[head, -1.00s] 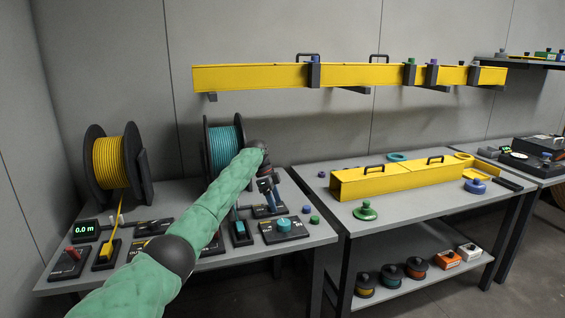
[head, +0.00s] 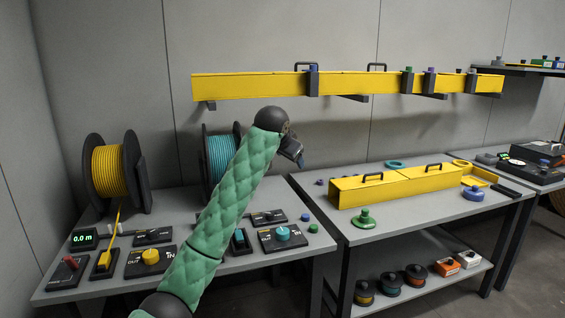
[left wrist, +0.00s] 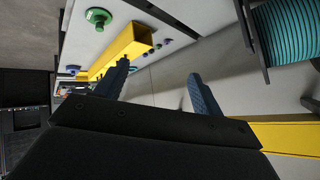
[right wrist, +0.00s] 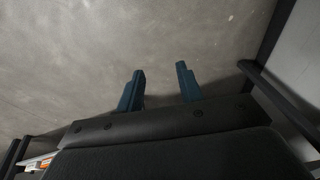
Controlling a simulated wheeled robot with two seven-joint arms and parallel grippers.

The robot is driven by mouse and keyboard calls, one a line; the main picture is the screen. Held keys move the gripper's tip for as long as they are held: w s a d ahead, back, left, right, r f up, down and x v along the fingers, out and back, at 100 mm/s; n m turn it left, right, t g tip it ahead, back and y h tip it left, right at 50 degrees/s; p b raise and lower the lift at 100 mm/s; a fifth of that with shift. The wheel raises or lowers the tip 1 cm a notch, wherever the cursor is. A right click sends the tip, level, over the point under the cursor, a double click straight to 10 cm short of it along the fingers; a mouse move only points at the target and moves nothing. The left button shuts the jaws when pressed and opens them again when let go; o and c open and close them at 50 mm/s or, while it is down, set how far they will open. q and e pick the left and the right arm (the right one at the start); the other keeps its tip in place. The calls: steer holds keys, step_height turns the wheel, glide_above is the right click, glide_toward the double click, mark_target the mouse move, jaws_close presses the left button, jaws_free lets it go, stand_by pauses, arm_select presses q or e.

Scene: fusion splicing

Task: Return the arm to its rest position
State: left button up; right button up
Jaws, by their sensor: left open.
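My left arm comes in from the lower left in the head view. My right gripper does not show in the head view. In the right wrist view its fingers (right wrist: 160,88) are apart and empty, over bare grey floor.
A yellow spool (head: 110,172) and control boxes with knobs stand on the left table. A yellow duct (head: 400,187) lies on the middle table, beside a green knob piece (head: 365,220). A yellow rail (head: 250,88) hangs on the wall. Air above the tables is clear.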

arm_select(q)
steer(key=s+a+f+n+p, duration=0.15)
steer(key=s+a+f, duration=0.25)
steer(key=s+f, duration=0.55)
steer(key=s+a+f+n+p, duration=0.15)
steer(key=s+a+f, duration=0.4)
steer(key=s, duration=0.65)
steer(key=s+a+f+n+p, duration=0.1)
steer(key=s+a+f+n, duration=0.15)
steer(key=s+f, duration=0.65)
steer(key=s+a+f+g, duration=0.1)
steer(key=s+f+g, duration=0.1)
steer(key=s+f, duration=0.5)
steer(key=s+a+f+g+y+p, duration=0.1)
steer(key=s+f, duration=0.6)
steer(key=s, duration=0.8)
steer(key=s+a+f+g+p, duration=0.1)
steer(key=s+a+f+g, duration=0.1)
steer(key=s+f, duration=0.6)
steer(key=s+n+g, duration=0.1)
steer(key=s, duration=0.2)
steer(key=shift+s, duration=0.15)
arm_select(e)
steer(key=w+d+v, duration=0.1)
steer(key=w+v, duration=0.1)
steer(key=v, duration=0.9)
steer(key=shift+r+m+h, duration=0.3)
steer(key=shift+r+h, duration=0.1)
